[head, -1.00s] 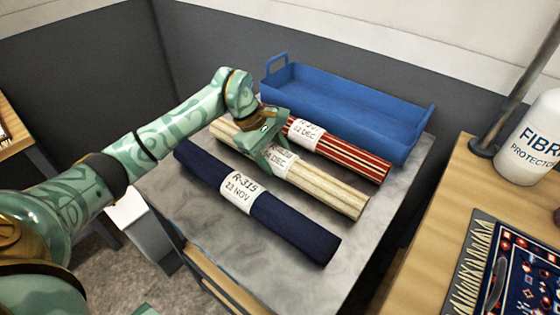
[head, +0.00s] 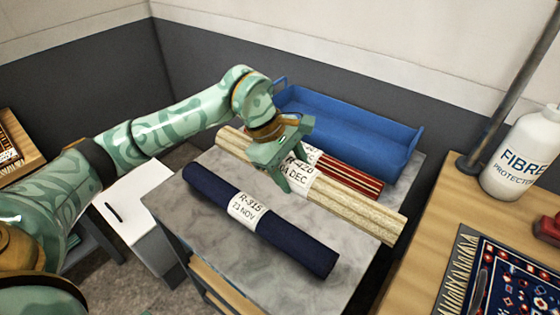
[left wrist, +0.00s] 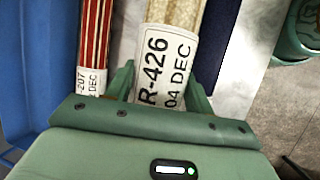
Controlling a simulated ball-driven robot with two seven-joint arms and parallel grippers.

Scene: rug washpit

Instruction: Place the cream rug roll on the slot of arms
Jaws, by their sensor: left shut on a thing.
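My left gripper (head: 291,176) is shut on the cream rug roll (head: 350,207), its fingers either side of the white tag reading R-426 04 DEC. The roll is held above the grey marbled tabletop (head: 210,230), slanting from upper left to lower right. In the left wrist view the cream roll (left wrist: 175,12) runs up between the fingers of the left gripper (left wrist: 160,85). I cannot make out a slot of arms in either view. My right gripper is not in view.
The navy roll (head: 285,240), tagged R-315, lies in front on the table. The red striped roll (head: 350,178) lies behind, partly hidden by the cream one. A blue tray (head: 350,130) stands at the back. A bench with a white bottle (head: 520,155) and patterned rug (head: 500,285) is right.

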